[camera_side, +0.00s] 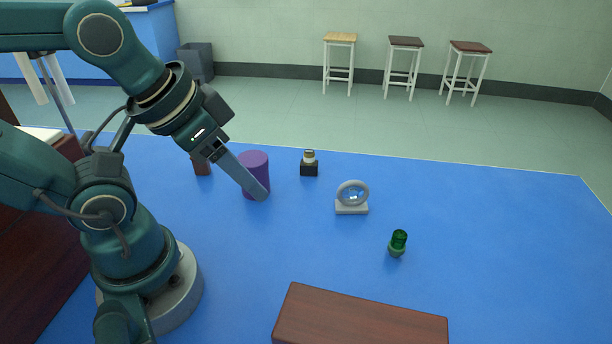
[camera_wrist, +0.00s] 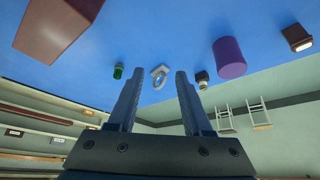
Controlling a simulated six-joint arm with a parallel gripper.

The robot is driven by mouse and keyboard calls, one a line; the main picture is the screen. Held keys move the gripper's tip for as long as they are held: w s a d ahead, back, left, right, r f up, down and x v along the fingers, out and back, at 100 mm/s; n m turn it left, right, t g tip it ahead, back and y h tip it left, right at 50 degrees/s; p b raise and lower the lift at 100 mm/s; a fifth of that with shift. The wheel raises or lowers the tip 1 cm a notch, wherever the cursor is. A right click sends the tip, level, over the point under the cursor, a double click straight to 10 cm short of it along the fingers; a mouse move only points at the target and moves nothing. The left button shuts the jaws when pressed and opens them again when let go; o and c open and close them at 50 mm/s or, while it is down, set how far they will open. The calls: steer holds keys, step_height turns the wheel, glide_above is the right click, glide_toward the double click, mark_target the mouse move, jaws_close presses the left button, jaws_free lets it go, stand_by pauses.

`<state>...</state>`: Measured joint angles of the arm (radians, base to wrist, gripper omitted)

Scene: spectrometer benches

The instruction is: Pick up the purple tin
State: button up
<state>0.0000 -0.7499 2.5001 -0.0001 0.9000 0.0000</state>
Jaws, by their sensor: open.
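The purple tin (camera_side: 257,164) stands upright on the blue bench top, left of centre in the side view. It also shows in the wrist view (camera_wrist: 229,57), to the right of both fingers and not between them. My gripper (camera_side: 258,192) is open and tilted downward, with a finger crossing in front of the tin in the side view and covering part of it. I cannot tell whether it touches the tin. In the wrist view my gripper (camera_wrist: 157,80) has its two fingers apart with nothing gripped.
A small brown block (camera_side: 202,165) stands left of the tin, and a black piece with a pale top (camera_side: 309,166) stands right. Farther right are a grey ring mount (camera_side: 352,207) and a green vial (camera_side: 398,241). A long brown box (camera_side: 360,318) lies in front. The right side is clear.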

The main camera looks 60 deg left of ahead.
steer(key=o, duration=0.8)
